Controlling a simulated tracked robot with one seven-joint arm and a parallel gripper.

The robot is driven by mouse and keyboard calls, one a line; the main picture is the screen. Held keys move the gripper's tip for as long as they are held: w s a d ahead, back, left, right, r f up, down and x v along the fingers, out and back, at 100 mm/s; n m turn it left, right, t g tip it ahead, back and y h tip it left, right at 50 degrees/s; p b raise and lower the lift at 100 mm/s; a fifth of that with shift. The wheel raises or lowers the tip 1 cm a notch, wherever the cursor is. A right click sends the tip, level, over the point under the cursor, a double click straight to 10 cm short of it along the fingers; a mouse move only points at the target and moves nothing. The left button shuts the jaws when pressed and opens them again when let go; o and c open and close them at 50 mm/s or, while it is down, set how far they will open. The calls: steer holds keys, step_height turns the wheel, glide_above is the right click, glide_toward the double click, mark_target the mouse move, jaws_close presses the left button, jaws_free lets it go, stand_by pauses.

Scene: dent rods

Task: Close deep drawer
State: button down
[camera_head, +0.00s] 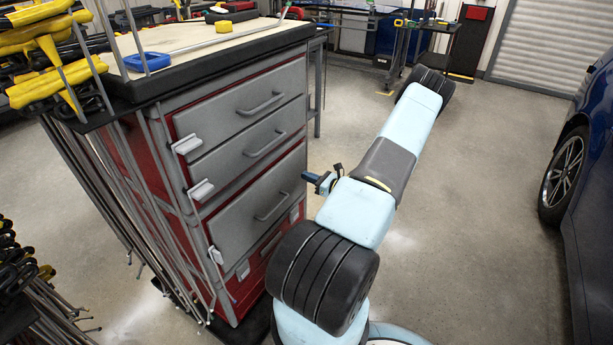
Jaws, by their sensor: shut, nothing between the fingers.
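The deep drawer (245,215) is the tall grey front low in the red and grey cabinet, with a bar handle (272,207). A dark gap shows along its top edge, and its front seems to stand slightly proud; how far it is open is hard to tell. Two shallower drawers, the top one (225,115) and the second one (235,155), sit above it and look flush. My gripper (308,177) shows small, with dark blue tips pointing left, near the right edge of the deep drawer. It is shut and empty. My arm link hides part of it. Contact cannot be told.
Long rods with yellow grips (55,85) hang along the cabinet's left side. More rods (25,275) stand at the lower left. A blue car (595,170) stands at the right. The floor between is clear.

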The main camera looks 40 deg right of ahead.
steer(key=v, duration=1.1)
steer(key=shift+s+d, duration=0.1)
